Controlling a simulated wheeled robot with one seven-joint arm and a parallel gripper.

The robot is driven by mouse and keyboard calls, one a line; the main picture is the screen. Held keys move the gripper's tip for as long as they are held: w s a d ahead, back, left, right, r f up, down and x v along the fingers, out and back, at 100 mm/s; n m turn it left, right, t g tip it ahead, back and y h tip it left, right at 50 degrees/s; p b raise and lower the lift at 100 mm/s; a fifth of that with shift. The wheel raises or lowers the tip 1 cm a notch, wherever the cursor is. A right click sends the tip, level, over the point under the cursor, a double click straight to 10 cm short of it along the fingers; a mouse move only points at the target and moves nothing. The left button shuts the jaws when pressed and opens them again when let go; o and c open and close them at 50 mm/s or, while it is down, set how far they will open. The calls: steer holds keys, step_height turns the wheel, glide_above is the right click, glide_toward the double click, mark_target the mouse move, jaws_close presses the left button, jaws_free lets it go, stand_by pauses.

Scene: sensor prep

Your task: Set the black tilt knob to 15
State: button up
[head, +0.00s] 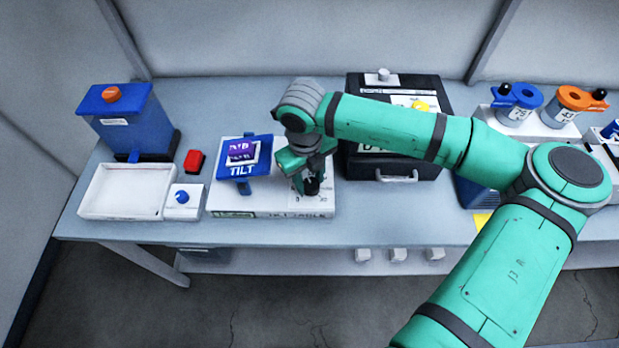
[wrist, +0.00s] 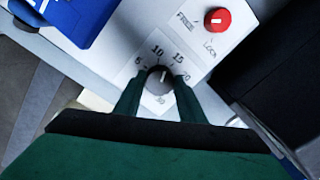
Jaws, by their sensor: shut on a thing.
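The black tilt knob (wrist: 157,77) sits on a white dial face printed with 5, 10, 15 and 20 in the wrist view. Its pale pointer line looks to point up, between 10 and 15; the exact reading is hard to tell. My gripper (wrist: 156,88) is shut on the knob, one finger on each side. In the head view the knob (head: 313,187) is a dark spot under my gripper (head: 307,180), at the right end of the white tilt table base (head: 235,208).
A red knob (wrist: 217,20) marked FREE and LOCK is beside the dial. A black case (head: 425,166) stands close right of the base. A red button block (head: 194,161), a white tray (head: 125,211) and a blue bin (head: 130,130) are to the left.

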mark_target(308, 182)
steer(key=shift+w+d+m, duration=0.1)
steer(key=shift+d+m, duration=0.05)
steer(key=shift+m, duration=0.95)
steer(key=shift+w+d+m, duration=0.1)
steer(key=shift+m, duration=1)
steer(key=o, duration=1)
steer(key=shift+o, duration=0.2)
steer(key=shift+s+a, duration=0.1)
steer(key=shift+a, duration=0.05)
step_height(308, 182, up, 11)
steer(key=shift+a+f, duration=0.15)
steer(key=shift+a, duration=0.15)
